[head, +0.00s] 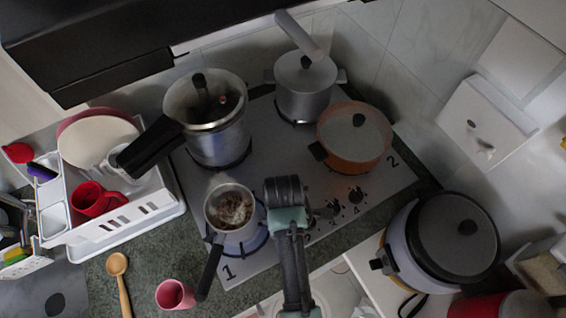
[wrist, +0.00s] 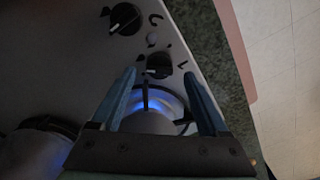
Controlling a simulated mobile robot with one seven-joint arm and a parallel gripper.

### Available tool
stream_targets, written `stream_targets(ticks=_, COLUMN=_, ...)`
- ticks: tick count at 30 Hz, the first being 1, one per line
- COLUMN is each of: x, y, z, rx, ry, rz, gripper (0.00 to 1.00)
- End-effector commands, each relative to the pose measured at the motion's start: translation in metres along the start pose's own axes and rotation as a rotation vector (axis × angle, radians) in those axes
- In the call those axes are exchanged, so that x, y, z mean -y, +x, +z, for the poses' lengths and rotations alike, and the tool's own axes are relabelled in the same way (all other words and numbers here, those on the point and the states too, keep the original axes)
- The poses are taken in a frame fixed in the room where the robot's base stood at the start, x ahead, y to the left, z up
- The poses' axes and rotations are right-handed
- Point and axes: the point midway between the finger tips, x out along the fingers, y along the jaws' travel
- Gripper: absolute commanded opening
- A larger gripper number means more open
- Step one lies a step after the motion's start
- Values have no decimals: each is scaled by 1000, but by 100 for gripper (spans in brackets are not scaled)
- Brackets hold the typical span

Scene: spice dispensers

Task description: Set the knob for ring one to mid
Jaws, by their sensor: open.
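In the head view, ring one (head: 262,242) is the front-left burner, under a small saucepan (head: 230,207). A large "1" is printed beside it. Two black knobs (head: 356,195) (head: 326,211) show along the hob's front edge, right of my arm. My arm covers the hob further left. My gripper's fingertips are hidden in the head view. In the wrist view my gripper (wrist: 170,85) is open, its fingers spread above the panel. A black knob (wrist: 158,65) with a white mark pointing left lies just beyond the fingertips. A pale, blue-rimmed round part (wrist: 150,122) lies between the fingers.
A larger knob (wrist: 125,18) is further up the wrist view. The saucepan's black handle (head: 210,268) sticks out over the counter. A tall pot (head: 215,142), a grey pot (head: 306,95) and an orange pot (head: 352,150) stand on the hob. A rice cooker (head: 440,245) is right.

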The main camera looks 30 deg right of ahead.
Motion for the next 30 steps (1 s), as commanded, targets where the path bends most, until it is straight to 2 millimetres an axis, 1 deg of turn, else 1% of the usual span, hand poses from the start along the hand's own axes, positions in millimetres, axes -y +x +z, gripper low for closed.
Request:
stream_targets(ticks=1, x=1, y=7, z=0, rx=1, ry=0, rz=-3, gripper=78)
stream_targets(ticks=3, x=0, y=15, z=0, rx=0, ry=0, rz=-2, gripper=78)
stream_targets(ticks=6, x=0, y=22, z=0, rx=0, ry=0, rz=-1, gripper=78)
stream_targets(ticks=10, x=0, y=26, z=0, rx=0, ry=0, rz=1, gripper=78)
stream_targets(ticks=17, x=0, y=27, z=0, rx=0, ry=1, rz=1, gripper=78)
stream_targets(ticks=20, x=0, y=27, z=0, rx=0, ry=1, rz=1, gripper=61)
stream_targets(ticks=24, x=0, y=27, z=0, rx=0, ry=1, rz=1, gripper=36)
stream_targets(ticks=29, x=0, y=26, z=0, rx=0, ry=1, rz=1, gripper=7)
stream_targets(ticks=30, x=0, y=26, z=0, rx=0, ry=1, rz=1, gripper=0)
